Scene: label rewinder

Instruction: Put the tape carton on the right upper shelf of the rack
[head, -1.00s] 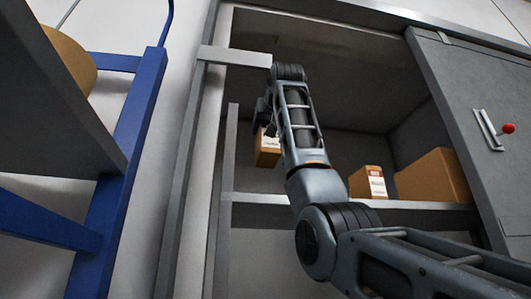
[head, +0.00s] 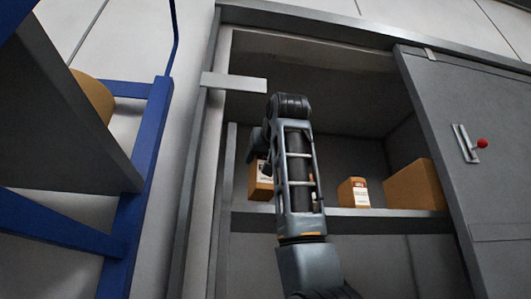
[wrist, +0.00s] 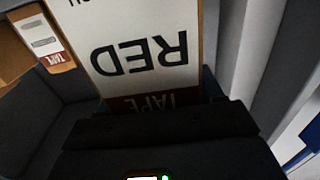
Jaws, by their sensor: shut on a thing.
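My gripper (head: 258,148) is partly hidden behind my own arm at the left part of the open grey cabinet. It is shut on a brown tape carton (head: 261,188). In the wrist view the held carton's white label (wrist: 145,50) reads "RED" over a dark red "TAPE" band, upside down, just beyond the black jaws (wrist: 160,125). In the head view the carton shows upright, a little above the line of the cabinet shelf's front edge. The blue rack (head: 140,180) with grey shelves (head: 75,110) stands at the left; its right upper shelf cannot be told for certain.
On the cabinet shelf (head: 400,214) stand a second labelled tape carton (head: 353,193), also in the wrist view (wrist: 45,40), and a larger brown box (head: 415,187). The cabinet door (head: 470,100) has a red-knobbed handle. A tan round object (head: 97,97) sits on the rack.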

